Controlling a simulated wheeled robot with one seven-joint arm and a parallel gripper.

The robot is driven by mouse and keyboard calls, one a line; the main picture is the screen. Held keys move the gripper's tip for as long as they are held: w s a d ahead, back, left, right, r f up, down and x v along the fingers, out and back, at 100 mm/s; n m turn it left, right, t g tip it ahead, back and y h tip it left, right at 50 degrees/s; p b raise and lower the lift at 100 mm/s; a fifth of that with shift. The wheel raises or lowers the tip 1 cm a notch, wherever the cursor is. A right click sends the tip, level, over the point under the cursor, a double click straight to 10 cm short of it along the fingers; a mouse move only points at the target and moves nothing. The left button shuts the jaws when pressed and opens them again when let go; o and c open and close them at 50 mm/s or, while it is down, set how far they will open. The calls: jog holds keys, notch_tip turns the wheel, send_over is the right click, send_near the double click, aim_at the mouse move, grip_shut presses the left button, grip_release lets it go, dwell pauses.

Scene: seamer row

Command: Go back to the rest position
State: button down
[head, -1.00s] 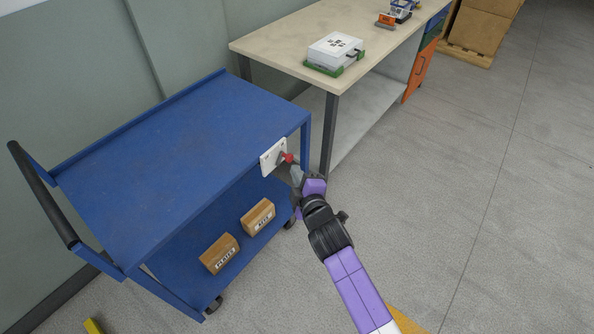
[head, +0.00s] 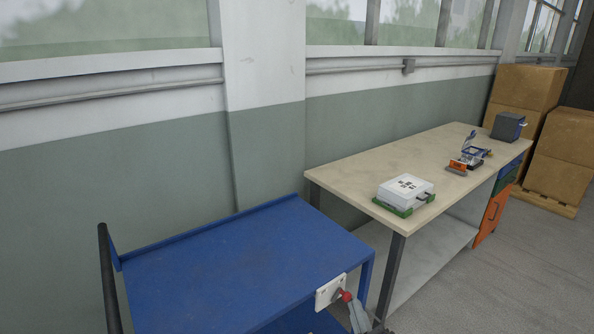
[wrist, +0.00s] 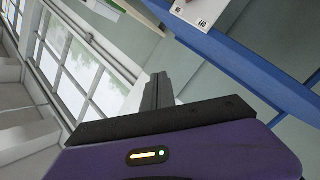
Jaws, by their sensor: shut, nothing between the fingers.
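My gripper (head: 357,316) shows only in part at the bottom edge of the head view, by the front right corner of the blue cart (head: 240,270). In the wrist view its dark fingers (wrist: 158,92) are together with nothing between them. A white plate with a red knob (head: 328,291) is on the cart's edge, just left of and above the gripper. Part of the lettered white plate (wrist: 205,12) also shows at the top of the wrist view, apart from the fingers. Most of my arm is out of the head view.
A workbench (head: 350,172) stands along the wall right of the cart. It holds a white case on a green base (head: 405,193), a small blue and orange device (head: 470,157) and a dark box (head: 508,126). Cardboard boxes (head: 562,150) stand beyond. Floor at right is clear.

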jog(key=s+d+r+m, duration=0.2)
jog(key=s+m, duration=0.1)
jog(key=s, duration=1.2)
jog(key=s+d+r+m+g, duration=0.1)
jog(key=s+d+r+m, duration=0.1)
jog(key=s, duration=1.3)
jog(key=s+d+r+m+g+h, duration=0.1)
jog(key=s+m, duration=0.4)
jog(key=s, duration=1)
jog(key=shift+d+r, duration=0.45)
jog(key=shift+r, duration=0.05)
